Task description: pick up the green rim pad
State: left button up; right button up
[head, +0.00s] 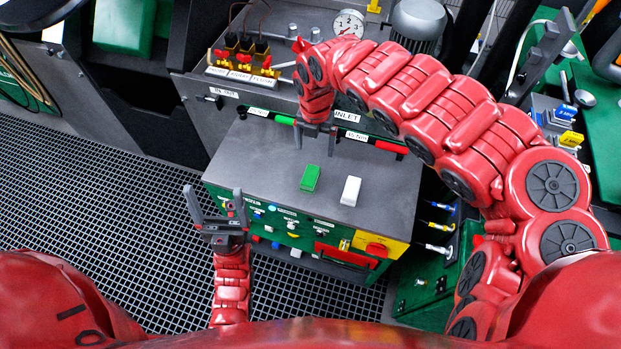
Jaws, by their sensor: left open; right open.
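The green rim pad (310,177) is a small block lying on the grey top of the box (255,160), left of a white block (350,190). My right gripper (315,138) is open and empty. It shows just beyond the green pad, near the far edge of the box top, and is apart from the pad. My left gripper (213,196) is open and empty. Its fingers point away from me, at the near left corner of the box, well short of the pad.
The box front carries knobs, a red handle and a yellow panel with a red switch (376,249). Behind stands a grey unit with a gauge (348,24) and red-yellow valves (243,62). Grating floor (90,210) lies open to the left. A green bench is at right.

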jog(key=p, duration=0.1)
send_near(311, 173)
jog(key=f, duration=0.5)
jog(key=shift+s+d+f, duration=0.1)
jog(key=shift+d+f, duration=0.1)
jog(key=shift+d, duration=0.15)
jog(key=shift+a+f+p, duration=0.2)
jog(key=shift+f+p, duration=0.2)
jog(key=shift+p, duration=0.05)
jog(key=f, duration=0.2)
jog(key=f+p, duration=0.1)
jog(key=shift+a, duration=0.25)
jog(key=shift+d+f, duration=0.15)
jog(key=shift+f, duration=0.55)
jog(key=shift+c, duration=0.3)
grip_shut()
